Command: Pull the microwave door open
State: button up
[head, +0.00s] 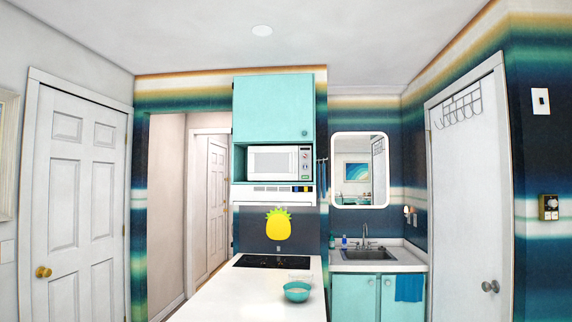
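The white microwave (306,163) sits in the open shelf of a turquoise wall cabinet, near the middle of the head view. Its door (272,162) faces me and looks shut, with the control panel on its right side. A door handle is too small to make out. My gripper and arm do not show in this view.
A white counter (235,302) runs toward me below the microwave, with a teal bowl (297,293) on it and a black cooktop (272,261) at its far end. A range hood (270,195) hangs under the microwave. A sink (368,254) stands to the right.

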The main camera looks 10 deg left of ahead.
aim_at(279, 163)
jog(key=i+l, duration=0.2)
jog(key=i, duration=0.35)
jog(key=i+l, duration=0.15)
jog(key=i, duration=0.4)
jog(key=i+l, duration=0.2)
jog(key=i, duration=0.35)
jog(key=j+u, duration=0.05)
